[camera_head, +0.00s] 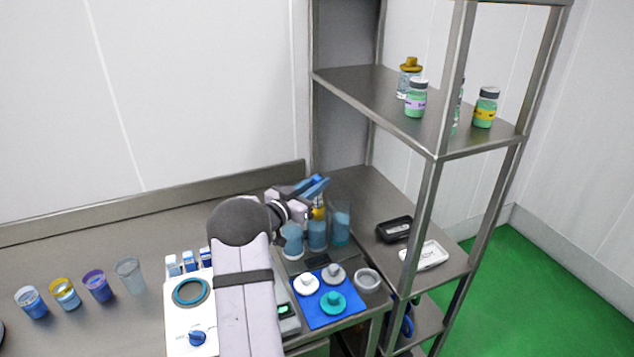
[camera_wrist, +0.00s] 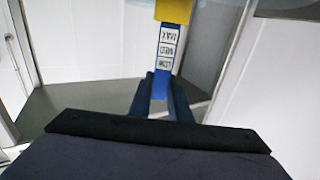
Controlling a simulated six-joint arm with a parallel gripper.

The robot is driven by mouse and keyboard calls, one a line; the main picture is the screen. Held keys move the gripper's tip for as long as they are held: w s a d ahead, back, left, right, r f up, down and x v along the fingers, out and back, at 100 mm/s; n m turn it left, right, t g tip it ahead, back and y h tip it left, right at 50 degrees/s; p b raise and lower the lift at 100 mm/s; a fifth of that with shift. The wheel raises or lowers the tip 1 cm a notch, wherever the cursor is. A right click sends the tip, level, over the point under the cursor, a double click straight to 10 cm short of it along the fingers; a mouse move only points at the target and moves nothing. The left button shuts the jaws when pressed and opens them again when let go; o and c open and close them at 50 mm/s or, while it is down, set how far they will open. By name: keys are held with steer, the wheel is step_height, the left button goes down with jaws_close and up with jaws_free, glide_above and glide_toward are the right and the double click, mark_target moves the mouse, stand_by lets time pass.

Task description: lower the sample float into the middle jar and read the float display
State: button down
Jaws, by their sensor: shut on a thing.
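My gripper (camera_head: 318,186) is shut on the blue stem of the sample float. In the wrist view the stem (camera_wrist: 163,62) shows printed labels, with LOW, MED and MAX, and a yellow part beyond them; the fingers (camera_wrist: 165,92) close on its near end. In the head view the yellow part of the float (camera_head: 318,213) hangs below the fingers at the mouth of the middle jar (camera_head: 317,236). I cannot tell how deep it sits. The left jar (camera_head: 292,242) and right jar (camera_head: 341,232) stand beside it, all with blue contents. A small device with a lit green display (camera_head: 284,309) is partly hidden by my arm.
A blue mat (camera_head: 318,319) carries white, grey and teal knobbed pieces. A grey ring (camera_head: 367,280) lies beside it. A white dial unit (camera_head: 188,318) and several cups (camera_head: 98,286) stand left. A shelf post (camera_head: 428,215) rises at right; bottles (camera_head: 416,101) stand on the shelf.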

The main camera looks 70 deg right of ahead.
mark_target(317, 203)
steer(key=shift+f+b, duration=2.5)
steer(key=shift+f, duration=1.05)
steer(key=c, duration=1)
jaws_free()
steer(key=shift+r, duration=0.1)
steer(key=shift+r+p, duration=3.15)
steer(key=shift+r, duration=1.3)
